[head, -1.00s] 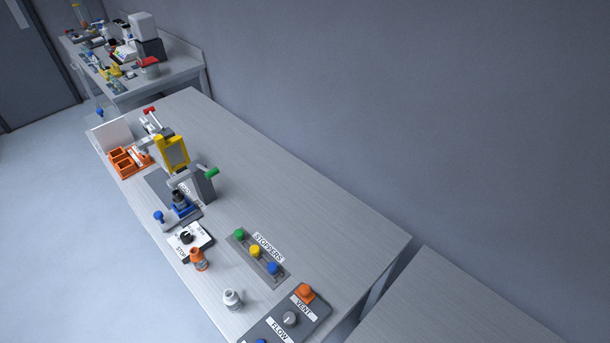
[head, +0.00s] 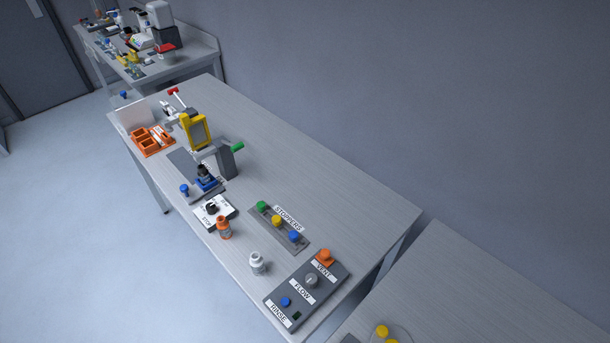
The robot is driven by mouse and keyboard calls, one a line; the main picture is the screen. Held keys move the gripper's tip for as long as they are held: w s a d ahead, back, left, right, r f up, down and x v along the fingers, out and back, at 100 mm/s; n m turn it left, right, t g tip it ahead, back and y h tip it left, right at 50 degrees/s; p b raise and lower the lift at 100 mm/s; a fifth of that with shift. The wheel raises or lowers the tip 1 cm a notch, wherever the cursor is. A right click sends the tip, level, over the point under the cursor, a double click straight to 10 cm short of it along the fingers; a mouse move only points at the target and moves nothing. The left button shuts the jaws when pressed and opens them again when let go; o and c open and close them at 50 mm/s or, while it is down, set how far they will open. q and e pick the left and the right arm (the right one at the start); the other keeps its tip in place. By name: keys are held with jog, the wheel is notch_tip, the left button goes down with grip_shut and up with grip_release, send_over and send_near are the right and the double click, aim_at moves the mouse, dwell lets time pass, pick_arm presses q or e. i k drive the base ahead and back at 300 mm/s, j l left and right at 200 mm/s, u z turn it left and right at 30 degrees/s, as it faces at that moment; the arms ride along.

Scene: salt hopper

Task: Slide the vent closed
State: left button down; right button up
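The vent is an orange slider knob (head: 325,257) at the far end of a dark control panel (head: 288,299), beside a white VENT label (head: 323,272). The panel lies at the near right end of the long grey bench. Whether the vent is open or closed cannot be told at this size. Neither of my grippers is in the head view.
The panel also carries a FLOW knob (head: 311,280) and a blue RINSE button (head: 286,301). A stopper rack (head: 280,228), a white bottle (head: 257,263) and an orange bottle (head: 223,227) stand nearby. A second bench (head: 440,285) is at the right, past a narrow gap.

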aim_at(323, 257)
jog(key=i+l, duration=0.2)
jog(key=i+j+u, duration=0.1)
jog(key=u, duration=0.25)
jog(key=i+u, duration=0.4)
jog(key=k+j, duration=0.05)
jog(key=k, duration=0.05)
